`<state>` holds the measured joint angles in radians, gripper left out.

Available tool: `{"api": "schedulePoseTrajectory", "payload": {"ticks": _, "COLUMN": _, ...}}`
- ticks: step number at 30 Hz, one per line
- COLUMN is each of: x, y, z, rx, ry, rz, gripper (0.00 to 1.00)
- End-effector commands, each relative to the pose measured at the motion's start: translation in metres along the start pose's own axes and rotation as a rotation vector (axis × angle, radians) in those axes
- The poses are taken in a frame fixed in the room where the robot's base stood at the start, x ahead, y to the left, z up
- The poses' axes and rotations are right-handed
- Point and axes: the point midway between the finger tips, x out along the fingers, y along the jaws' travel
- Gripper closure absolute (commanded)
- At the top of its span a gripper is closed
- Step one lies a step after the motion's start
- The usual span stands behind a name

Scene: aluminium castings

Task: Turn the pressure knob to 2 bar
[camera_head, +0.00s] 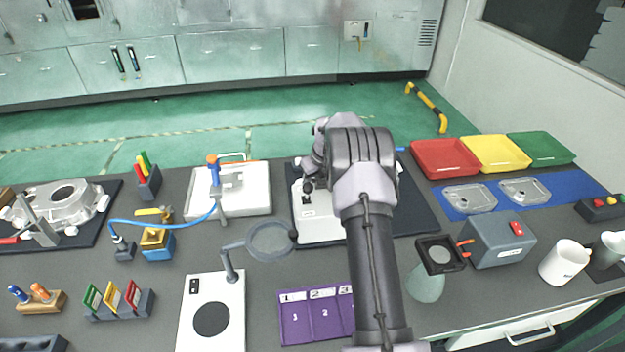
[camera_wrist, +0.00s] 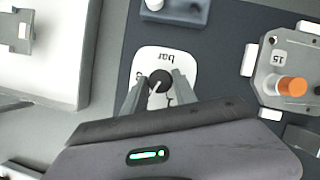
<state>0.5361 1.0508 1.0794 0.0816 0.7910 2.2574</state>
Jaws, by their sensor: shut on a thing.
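The pressure knob (camera_wrist: 160,80) is a small round black knob with a pale pointer line. It sits on a white dial plate (camera_wrist: 177,57) marked "bar", which reads upside down in the wrist view. The pointer line slants toward the lower left there. My gripper (camera_wrist: 160,84) is shut on the knob, one finger on each side. The fingers cover parts of the scale, and its numbers are too cut off to read. In the head view my arm hides most of this spot, and my gripper (camera_head: 307,185) is small above a white panel (camera_head: 320,230).
A white fixture (camera_head: 255,203) is left of the panel. A magnifier (camera_head: 270,241), a purple numbered mat (camera_head: 315,330) and a grey box with a red switch (camera_head: 497,247) stand nearer.

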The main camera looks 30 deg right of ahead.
Motion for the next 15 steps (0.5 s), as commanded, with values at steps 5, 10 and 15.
{"api": "schedulePoseTrajectory", "payload": {"ticks": 5, "x": -0.0004, "y": 0.0013, "z": -0.0001, "rx": 0.057, "ry": 0.003, "rz": -0.025, "gripper": 1.00}}
{"api": "schedulePoseTrajectory", "payload": {"ticks": 10, "x": 0.0002, "y": 0.0011, "z": -0.0004, "rx": 0.126, "ry": 0.001, "rz": -0.052, "gripper": 1.00}}
{"api": "schedulePoseTrajectory", "payload": {"ticks": 15, "x": 0.0005, "y": 0.0010, "z": -0.0005, "rx": 0.127, "ry": 0.001, "rz": -0.052, "gripper": 1.00}}
